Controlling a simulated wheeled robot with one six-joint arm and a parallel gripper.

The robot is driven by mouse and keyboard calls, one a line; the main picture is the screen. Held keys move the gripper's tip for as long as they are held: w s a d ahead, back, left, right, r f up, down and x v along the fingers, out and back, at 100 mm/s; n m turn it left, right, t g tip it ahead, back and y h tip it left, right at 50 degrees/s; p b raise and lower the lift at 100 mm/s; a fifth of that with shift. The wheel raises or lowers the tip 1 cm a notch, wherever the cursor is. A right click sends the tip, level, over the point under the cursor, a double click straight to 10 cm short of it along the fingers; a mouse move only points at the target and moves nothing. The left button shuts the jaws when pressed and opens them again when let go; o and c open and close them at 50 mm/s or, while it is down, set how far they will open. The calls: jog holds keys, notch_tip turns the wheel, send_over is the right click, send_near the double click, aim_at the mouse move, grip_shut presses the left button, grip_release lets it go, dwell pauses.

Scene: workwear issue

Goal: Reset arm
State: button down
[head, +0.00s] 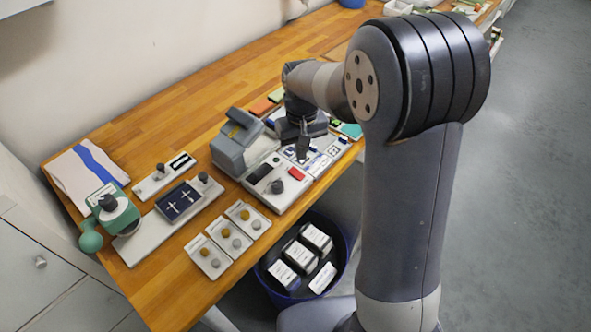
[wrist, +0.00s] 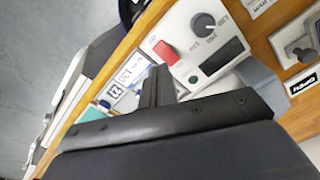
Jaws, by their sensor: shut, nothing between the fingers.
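My gripper (head: 303,149) points down over the wooden table in the head view, just above and behind a grey-white control box with a red switch and a dark knob. In the wrist view my gripper (wrist: 158,72) shows its fingers together with nothing between them. The control box (wrist: 196,43) lies beyond the fingertips there, with its red switch (wrist: 166,52) and knob (wrist: 203,25). A card with printed numbers (wrist: 124,80) lies beside it. Whether the fingertips touch anything below cannot be told.
A grey machine (head: 236,142) stands close left of my gripper. Trays with round pieces (head: 243,217), a dark panel (head: 181,200) and a green device (head: 114,214) sit further left. A blue bin (head: 345,262) with boxes stands below the table's front edge (head: 224,283). The table's back is mostly clear.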

aim_at(301, 176)
notch_tip(301, 176, down, 7)
jog(key=b, duration=0.5)
dwell(0.5)
